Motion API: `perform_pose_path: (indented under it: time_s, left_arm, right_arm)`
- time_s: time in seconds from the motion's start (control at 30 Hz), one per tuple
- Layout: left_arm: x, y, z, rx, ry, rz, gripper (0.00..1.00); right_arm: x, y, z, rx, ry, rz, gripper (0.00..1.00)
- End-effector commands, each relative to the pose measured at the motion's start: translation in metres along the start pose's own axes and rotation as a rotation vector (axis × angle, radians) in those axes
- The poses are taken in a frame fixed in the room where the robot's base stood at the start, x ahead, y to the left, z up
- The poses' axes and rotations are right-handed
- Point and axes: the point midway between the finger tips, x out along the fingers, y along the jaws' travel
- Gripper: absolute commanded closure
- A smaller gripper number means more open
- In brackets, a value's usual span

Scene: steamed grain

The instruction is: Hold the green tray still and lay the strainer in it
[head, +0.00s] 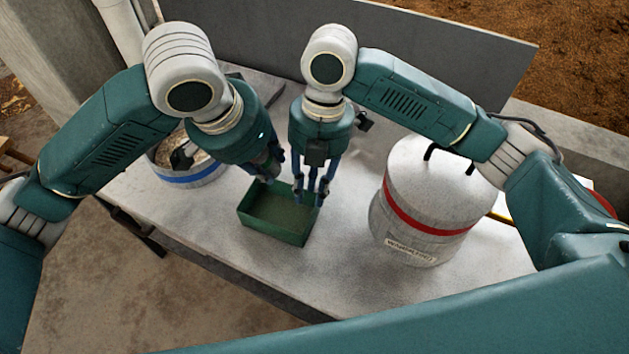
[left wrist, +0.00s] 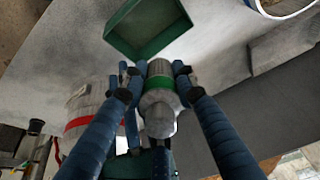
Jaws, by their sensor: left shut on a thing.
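The green tray (head: 270,235) lies on the bench and also shows in the left wrist view (left wrist: 150,45). My left gripper (head: 266,172) is above the tray's far left side. In the left wrist view its blue fingers (left wrist: 158,78) are shut on a grey, rounded cylinder with a green band, which I take to be the strainer (left wrist: 160,112). The strainer is hidden behind the gripper in the head view. My right gripper (head: 311,197) points down at the tray's right wall. Its fingers look apart, around that wall; contact is unclear.
A blue-banded pot (head: 190,178) with pale grain stands left of the tray. A large white drum (head: 420,215) with a red band stands to the right. A grey panel (head: 430,55) rises behind the bench (head: 330,275), whose front is clear.

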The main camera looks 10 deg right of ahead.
Motion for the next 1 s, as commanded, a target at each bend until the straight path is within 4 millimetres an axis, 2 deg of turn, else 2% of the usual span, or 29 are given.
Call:
perform_pose_path:
  time_s: [0.2,0.37,0.53,0.8,1.0]
  left_arm:
    - [0.000,0.000,0.000,0.000,0.001,0.000,1.00]
    - [0.000,0.000,0.000,0.000,0.001,0.000,1.00]
    - [0.000,0.000,0.000,0.000,0.001,0.000,1.00]
    - [0.000,0.000,0.000,0.000,0.001,0.000,1.00]
    - [0.000,0.000,0.000,0.000,0.001,0.000,1.00]
  right_arm:
    - [-0.002,0.002,0.012,-0.213,-0.023,-0.037,0.76]
    - [0.004,0.001,0.015,-0.260,-0.025,-0.047,0.76]
    - [0.026,-0.001,0.015,-0.261,-0.024,-0.049,0.76]
    - [0.079,-0.003,0.016,-0.261,-0.024,-0.049,0.76]
    - [0.106,-0.003,0.017,-0.260,-0.025,-0.046,0.76]
